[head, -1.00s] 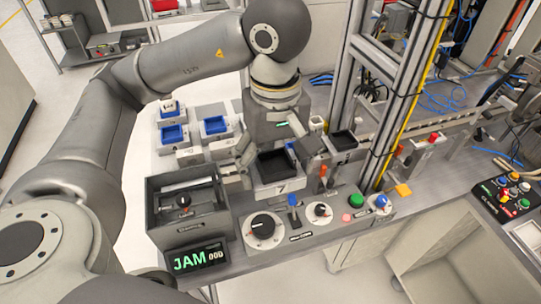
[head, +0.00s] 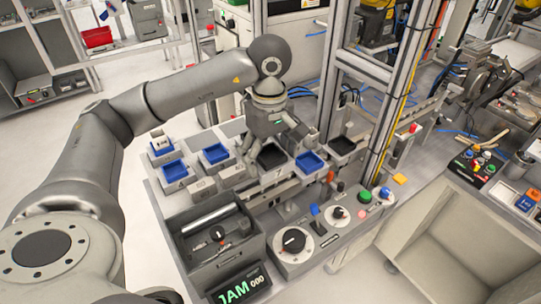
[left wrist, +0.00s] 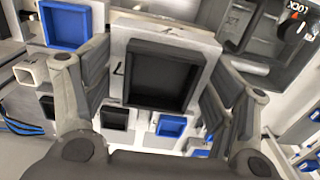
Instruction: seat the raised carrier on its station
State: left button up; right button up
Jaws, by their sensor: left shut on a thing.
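My left gripper (head: 270,143) is shut on the carrier marked 7 (head: 280,171), a pale block with a black-lined pocket. In the left wrist view the carrier (left wrist: 118,68) sits between both fingers and looks closer to the camera than the trays behind it. In the head view it hangs over the row of stations, left of a blue tray (head: 309,163). The station directly under it is hidden, and I cannot tell the gap below it. My right gripper is not in view.
Blue trays (head: 215,153) stand to the left, and a black tray (head: 342,146) stands to the right by the upright frame (head: 331,80). In front are a grey bin (head: 190,250), a knob panel (head: 293,242) and a display reading JAM (head: 240,285).

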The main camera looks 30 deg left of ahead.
pick_arm(q)
jog(key=shift+f, duration=0.45)
jog(key=shift+f+b, duration=0.4)
notch_tip(320, 180, down, 4)
jog(key=b, duration=0.3)
jog(key=shift+f, duration=0.35)
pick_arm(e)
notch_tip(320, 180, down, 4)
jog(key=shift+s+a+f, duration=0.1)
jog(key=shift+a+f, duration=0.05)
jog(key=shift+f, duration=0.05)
pick_arm(q)
jog(key=shift+b, duration=0.5)
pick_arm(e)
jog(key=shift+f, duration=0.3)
pick_arm(q)
jog(key=shift+f, duration=0.1)
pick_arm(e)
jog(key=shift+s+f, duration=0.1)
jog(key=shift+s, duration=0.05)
